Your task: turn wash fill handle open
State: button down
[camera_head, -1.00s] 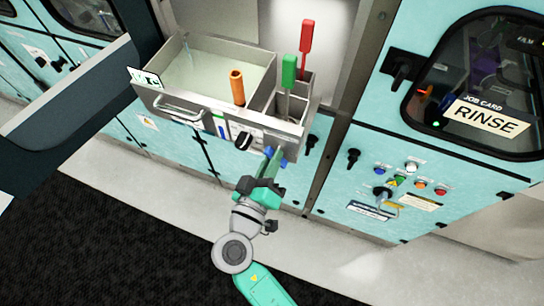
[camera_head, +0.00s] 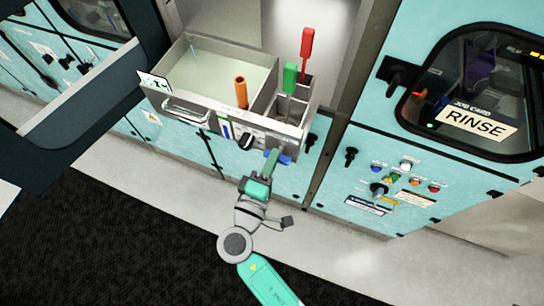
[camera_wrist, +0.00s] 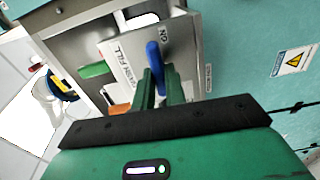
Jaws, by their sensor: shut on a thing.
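The wash fill handle is a blue lever (camera_wrist: 153,57) on the front of the steel tank, beside a plate reading WASH FILL (camera_wrist: 122,62) in the wrist view. In the head view the blue handle (camera_head: 286,158) shows at the tank's lower right front. My gripper (camera_head: 273,156) reaches up to it from below. In the wrist view the green fingers of my gripper (camera_wrist: 160,80) are shut on the blue handle, near one end of it. The fingers partly hide the handle in both views.
The steel tank (camera_head: 175,101) holds clear liquid, with an orange handle (camera_head: 240,92) inside. Green (camera_head: 290,77) and red (camera_head: 307,43) handles stand in its right compartments. A black knob (camera_head: 244,141) is left of my gripper. A control panel (camera_head: 390,190) is at right.

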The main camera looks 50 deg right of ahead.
jog(key=shift+n, duration=0.3)
dwell(0.4)
jog(key=c, duration=1.4)
grip_release()
jog(key=shift+c, duration=0.2)
jog(key=v, duration=0.7)
jog(key=shift+a+b, duration=0.4)
jog(key=shift+r, duration=0.1)
